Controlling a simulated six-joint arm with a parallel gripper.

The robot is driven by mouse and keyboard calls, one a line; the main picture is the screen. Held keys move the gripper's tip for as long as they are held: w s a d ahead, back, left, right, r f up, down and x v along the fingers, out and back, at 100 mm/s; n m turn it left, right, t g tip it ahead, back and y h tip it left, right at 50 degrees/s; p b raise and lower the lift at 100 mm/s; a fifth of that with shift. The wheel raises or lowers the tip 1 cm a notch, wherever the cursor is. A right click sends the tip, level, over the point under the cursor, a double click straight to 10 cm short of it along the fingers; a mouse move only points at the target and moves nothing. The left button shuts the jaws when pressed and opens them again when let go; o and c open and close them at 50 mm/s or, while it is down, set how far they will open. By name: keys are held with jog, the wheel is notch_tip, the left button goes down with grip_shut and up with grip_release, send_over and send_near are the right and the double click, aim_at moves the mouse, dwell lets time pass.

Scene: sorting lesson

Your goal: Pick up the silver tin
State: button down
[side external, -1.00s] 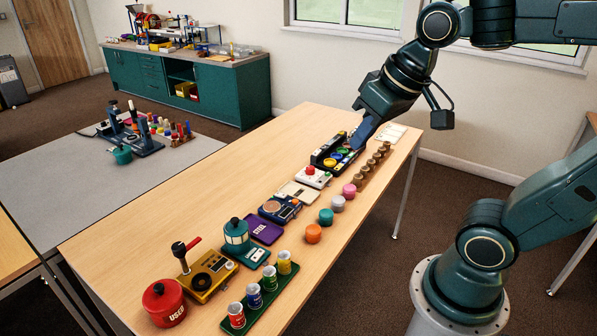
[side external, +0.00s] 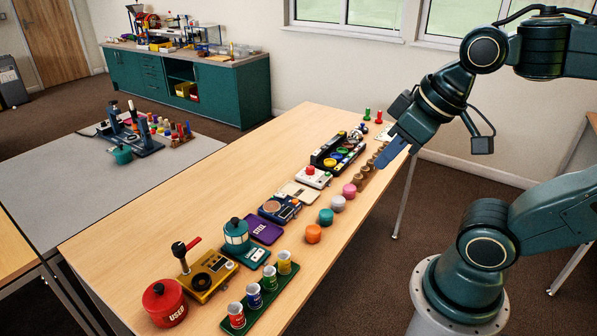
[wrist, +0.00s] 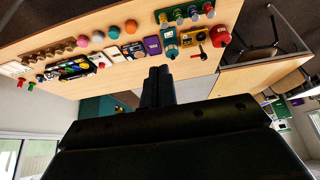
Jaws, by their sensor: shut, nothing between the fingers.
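My gripper (side external: 381,167) is shut and empty. In the side view its blue fingers point down and left, over or in front of the brown pots at the table's far right. In the wrist view the shut fingers (wrist: 157,72) point at the table. I cannot pick out the silver tin for certain. A small shiny grey item (side external: 356,134) sits at the far end of the black tray, too small to name. A pale grey round pot (side external: 338,203) stands between a teal and a pink one.
Several cans with silver lids stand on a green tray (side external: 252,317) at the near end. A purple mat marked STEEL (side external: 264,230), a red USED pot (side external: 163,302) and a black tray (side external: 326,150) of coloured discs line the table (side external: 180,215). Its left side is clear.

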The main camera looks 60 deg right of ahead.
jog(key=c, duration=0.8)
grip_release()
jog(key=shift+o, duration=0.2)
jog(key=shift+w, duration=0.1)
jog(key=w+d+f+m+g, duration=0.2)
jog(key=w+d+f+m, duration=0.1)
jog(key=w+d+m, duration=0.4)
jog(key=w+d+f+m+g, duration=0.1)
jog(key=w+d+f+m, duration=0.15)
jog(key=w+d, duration=0.45)
jog(key=w+d+f+m+g, duration=0.1)
jog(key=w+d+f+m, duration=0.2)
jog(key=d+f, duration=0.4)
jog(key=w+d+f+m+g, duration=0.1)
jog(key=w+d+f+m, duration=0.2)
jog(key=d+f+m, duration=0.3)
notch_tip(320, 180, down, 5)
jog(key=shift+d+f+g, duration=0.2)
jog(key=shift+d+g, duration=0.1)
jog(key=shift+d, duration=0.55)
